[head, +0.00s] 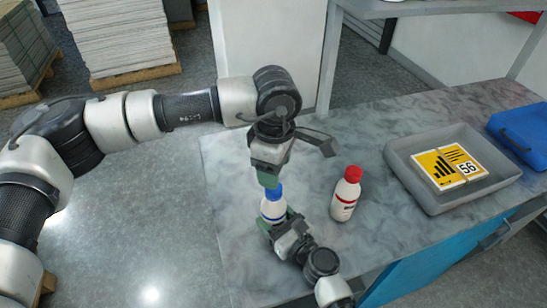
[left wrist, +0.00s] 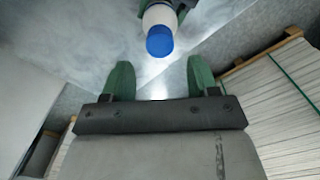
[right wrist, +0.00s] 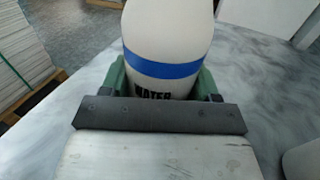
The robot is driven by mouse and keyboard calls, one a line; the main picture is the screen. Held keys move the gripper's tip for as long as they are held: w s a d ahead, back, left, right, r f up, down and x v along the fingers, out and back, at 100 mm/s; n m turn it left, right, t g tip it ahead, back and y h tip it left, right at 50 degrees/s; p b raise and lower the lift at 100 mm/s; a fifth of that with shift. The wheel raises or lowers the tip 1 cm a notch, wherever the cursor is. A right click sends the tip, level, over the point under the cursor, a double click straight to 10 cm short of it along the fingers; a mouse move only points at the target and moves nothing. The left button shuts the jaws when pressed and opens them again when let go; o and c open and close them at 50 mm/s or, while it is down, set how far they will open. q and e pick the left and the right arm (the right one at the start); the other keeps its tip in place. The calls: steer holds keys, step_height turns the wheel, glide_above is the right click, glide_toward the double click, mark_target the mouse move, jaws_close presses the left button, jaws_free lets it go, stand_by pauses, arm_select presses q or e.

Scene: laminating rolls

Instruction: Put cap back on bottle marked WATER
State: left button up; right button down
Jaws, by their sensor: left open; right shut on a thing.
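The white bottle with a blue band (right wrist: 165,60) reads "WATER" in the right wrist view. My right gripper (right wrist: 162,82) is shut around its body. In the head view the bottle (head: 272,210) stands upright, with my right gripper (head: 276,222) on its near side. A blue cap (left wrist: 160,40) sits at the bottle's top; how tightly it is seated I cannot tell. My left gripper (head: 268,179) points down right above the cap. Its fingers are spread and empty in the left wrist view (left wrist: 160,78), with the cap just beyond their tips.
A white bottle with a red cap (head: 346,194) stands on the marbled table to the right. The table's left part is clear.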

arm_select(q)
steer(key=n, duration=0.4)
steer(key=shift+r, duration=0.15)
steer(key=n, duration=0.4)
steer(key=shift+r+n, duration=0.1)
steer(key=shift+n, duration=0.2)
steer(key=n, duration=0.6)
steer(key=shift+r, duration=0.15)
steer(key=n, duration=0.4)
steer(key=shift+r, duration=0.15)
steer(key=n, duration=0.4)
steer(key=shift+r, duration=0.1)
steer(key=n, duration=0.3)
steer(key=shift+r+n, duration=0.1)
steer(key=shift+n, duration=0.3)
steer(key=n, duration=0.4)
steer(key=shift+a+r, duration=0.1)
glide_above(274, 210)
steer(key=w, duration=0.2)
steer(key=shift+w+f, duration=0.15)
steer(key=shift+f, duration=3.85)
